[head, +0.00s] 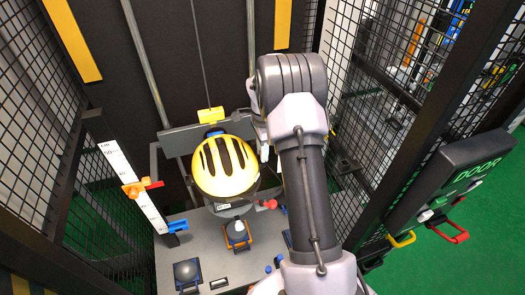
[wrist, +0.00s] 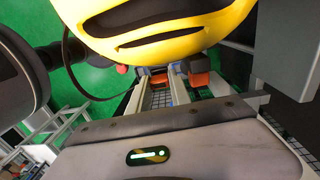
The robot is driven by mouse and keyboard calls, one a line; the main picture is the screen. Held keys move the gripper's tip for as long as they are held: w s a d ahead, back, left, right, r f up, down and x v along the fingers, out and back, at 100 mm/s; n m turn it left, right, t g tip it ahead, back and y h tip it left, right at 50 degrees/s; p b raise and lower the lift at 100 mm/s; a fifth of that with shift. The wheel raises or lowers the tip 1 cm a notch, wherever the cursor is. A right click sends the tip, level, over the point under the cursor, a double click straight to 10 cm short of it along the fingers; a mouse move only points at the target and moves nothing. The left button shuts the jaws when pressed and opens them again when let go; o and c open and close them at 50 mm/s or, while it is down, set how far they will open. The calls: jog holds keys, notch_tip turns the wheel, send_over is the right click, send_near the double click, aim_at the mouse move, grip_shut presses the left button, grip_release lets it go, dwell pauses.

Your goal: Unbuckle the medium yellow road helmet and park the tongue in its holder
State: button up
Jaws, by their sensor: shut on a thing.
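The yellow helmet (head: 225,166) with black vents sits upright on a stand in front of the dark tower. In the wrist view its yellow shell (wrist: 160,35) fills the top. A thin dark strap (wrist: 66,60) loops down at its left. My gripper (wrist: 178,77) reaches in below the helmet's rim, its fingertips close together on a small thing that seems to be the buckle part of the strap. The held thing is mostly hidden, so I cannot tell if tongue and buckle are joined. In the head view my arm hides the fingertips. I cannot make out the tongue holder for certain.
A grey base plate (head: 220,268) below carries a dark dome (head: 187,270) and an orange-edged fixture (head: 238,236). A white scale post (head: 132,186) stands at left. Mesh fences close both sides; a DOOR panel (head: 467,178) is at right. A red knob (head: 269,204) is beside the stand.

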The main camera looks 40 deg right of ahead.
jog(key=shift+f, duration=0.3)
jog(key=shift+f+b, duration=0.2)
jog(key=shift+b, duration=0.15)
jog(key=o, duration=1)
jog(key=shift+r, duration=0.1)
jog(key=r+p, duration=0.2)
jog(key=r, duration=0.2)
jog(key=r+p, duration=0.3)
jog(key=r, duration=0.1)
jog(key=shift+w+d, duration=0.1)
jog(key=shift+w, duration=0.1)
jog(key=shift+f, duration=0.1)
jog(key=shift+s, duration=0.1)
